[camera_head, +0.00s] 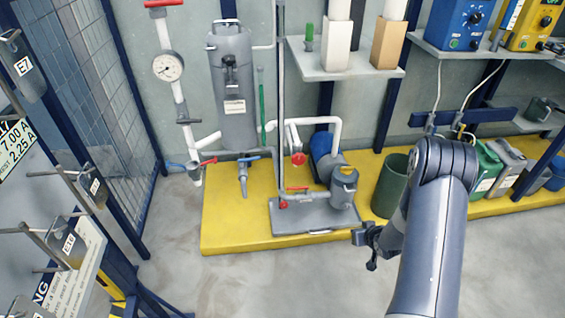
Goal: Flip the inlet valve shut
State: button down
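Several valves show, and no label tells me which is the inlet valve. A red-lever valve (296,189) sits on the low pipe of the pump unit, its lever roughly level along the pipe. A round red handle (298,159) is on the pipework just above. To the left are a blue-lever valve (249,159) and another red-lever valve (207,162) by the wall pipe. The pump unit has a blue motor (321,150) and a grey pot (343,188). My gripper (362,246) is right of and nearer than the pump base, touching no valve. Its finger gap is unclear.
The pump's grey base plate (315,218) rests on a yellow platform (228,226). A dark green bucket (390,187) stands behind my arm. A gauge (168,67) and grey tank (233,90) are at the wall. Racks stand left; the front floor (250,285) is clear.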

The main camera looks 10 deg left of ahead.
aim_at(305, 187)
jog(key=i+j, duration=0.15)
jog(key=j, duration=0.2)
jog(key=i+j, duration=0.15)
jog(key=j, duration=0.2)
jog(key=i+j, duration=0.15)
jog(key=j, duration=0.2)
jog(key=i+j+z, duration=0.1)
jog(key=j, duration=0.25)
jog(key=i, duration=0.1)
